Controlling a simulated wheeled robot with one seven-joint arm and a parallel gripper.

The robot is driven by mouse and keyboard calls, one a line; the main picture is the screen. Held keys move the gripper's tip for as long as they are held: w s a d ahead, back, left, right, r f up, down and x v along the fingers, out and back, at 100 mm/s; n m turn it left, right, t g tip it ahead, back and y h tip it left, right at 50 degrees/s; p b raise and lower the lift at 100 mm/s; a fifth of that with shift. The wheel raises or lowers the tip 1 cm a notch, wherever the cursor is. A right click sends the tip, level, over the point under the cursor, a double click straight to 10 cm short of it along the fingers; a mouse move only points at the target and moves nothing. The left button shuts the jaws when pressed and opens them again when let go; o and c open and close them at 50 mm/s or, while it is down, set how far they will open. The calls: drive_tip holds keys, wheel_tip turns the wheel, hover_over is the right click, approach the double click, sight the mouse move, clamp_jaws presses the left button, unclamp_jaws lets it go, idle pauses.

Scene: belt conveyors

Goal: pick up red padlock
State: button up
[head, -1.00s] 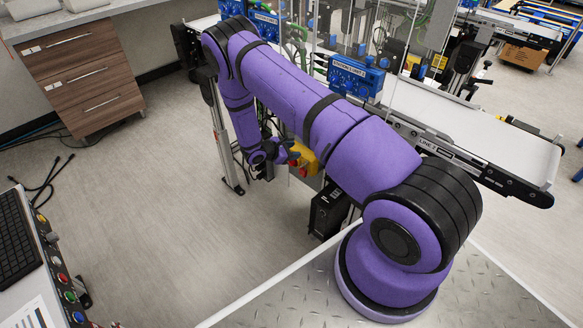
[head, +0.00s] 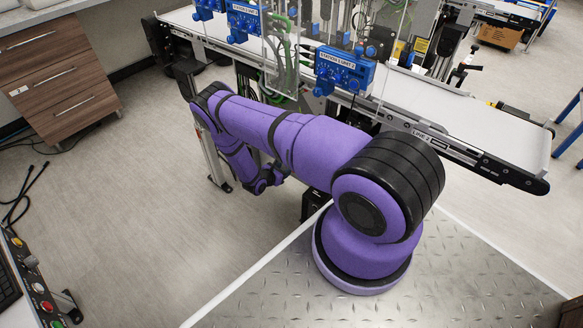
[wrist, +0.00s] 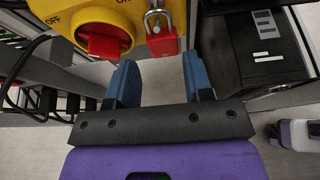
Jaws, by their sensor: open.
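The red padlock (wrist: 163,42) hangs by its silver shackle from the yellow switch box (wrist: 88,14) at the top of the wrist view. A red rotary knob (wrist: 103,41) sits on the box left of the padlock. My gripper (wrist: 157,66) is open, with its two blue fingers apart and nothing between them. The padlock is just beyond the fingertips, roughly in line with the gap, a bit toward its middle. In the head view my arm hides the padlock and the switch box.
A black box (wrist: 252,50) stands to the right of my fingers in the wrist view. Black cables (wrist: 28,75) hang at the left. In the head view the white conveyor (head: 470,125) runs behind my arm, with a blue station unit (head: 343,72) at its side. Floor at the left is open.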

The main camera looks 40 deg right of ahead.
drive_tip(key=shift+x, duration=3.1)
drive_tip(key=shift+s, duration=0.1)
drive_tip(key=c, duration=0.6)
